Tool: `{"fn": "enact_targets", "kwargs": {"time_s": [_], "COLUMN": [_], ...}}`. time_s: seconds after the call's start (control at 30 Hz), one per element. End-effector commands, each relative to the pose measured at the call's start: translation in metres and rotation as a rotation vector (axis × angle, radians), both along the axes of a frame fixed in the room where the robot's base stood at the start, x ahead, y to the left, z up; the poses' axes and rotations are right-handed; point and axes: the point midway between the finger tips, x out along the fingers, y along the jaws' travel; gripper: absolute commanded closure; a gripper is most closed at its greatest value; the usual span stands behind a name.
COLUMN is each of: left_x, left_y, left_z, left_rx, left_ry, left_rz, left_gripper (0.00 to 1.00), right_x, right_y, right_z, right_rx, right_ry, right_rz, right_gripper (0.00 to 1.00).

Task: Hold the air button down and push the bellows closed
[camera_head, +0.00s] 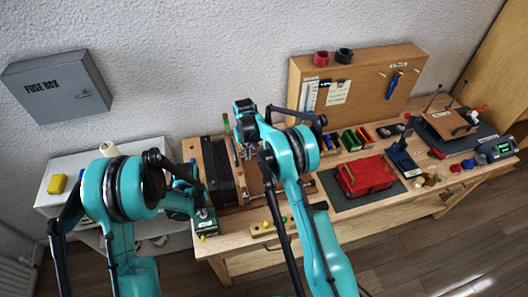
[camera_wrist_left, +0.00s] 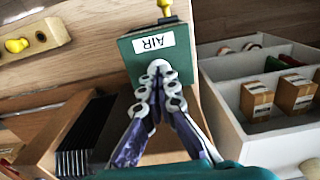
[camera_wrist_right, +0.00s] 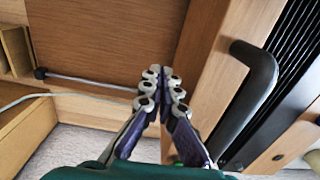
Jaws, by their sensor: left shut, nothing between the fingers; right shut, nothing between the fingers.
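The green box labelled AIR (camera_wrist_left: 178,50) is at the left end of the bench and also shows in the head view (camera_head: 208,227). A yellow knob (camera_wrist_left: 166,10) sticks out at its edge. My left gripper (camera_wrist_left: 158,68) is shut and empty, its tips over the box beside the label. They hide what lies under them, and I cannot tell whether they press anything. The black pleated bellows (camera_head: 219,170) stands between wooden boards behind the box. My right gripper (camera_wrist_right: 162,75) is shut and empty, above the wooden board left of the bellows' black handle (camera_wrist_right: 255,85).
A white shelf unit (camera_wrist_left: 232,90) stands left of the bench. A wooden strip with yellow knobs (camera_head: 265,228) lies at the front edge. A red item on a dark mat (camera_head: 365,175) and a pegboard (camera_head: 380,75) are to the right.

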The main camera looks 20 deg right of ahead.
Motion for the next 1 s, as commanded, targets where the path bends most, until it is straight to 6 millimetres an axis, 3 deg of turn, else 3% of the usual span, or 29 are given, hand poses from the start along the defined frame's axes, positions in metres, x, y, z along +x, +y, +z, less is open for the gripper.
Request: {"fn": "enact_targets", "kwargs": {"time_s": [0.27,1.0], "left_x": [0.0,0.0], "left_y": [0.0,0.0], "left_z": [0.0,0.0], "left_rx": [0.0,0.0], "left_ry": [0.0,0.0], "left_rz": [0.0,0.0], "left_gripper": [1.0,1.0], "right_x": [0.0,0.0], "right_y": [0.0,0.0], "right_z": [0.005,0.066], "right_rx": [-0.001,-0.001], "right_ry": [0.0,0.0], "right_rz": [0.0,0.0], "right_gripper": [1.0,1.0]}}
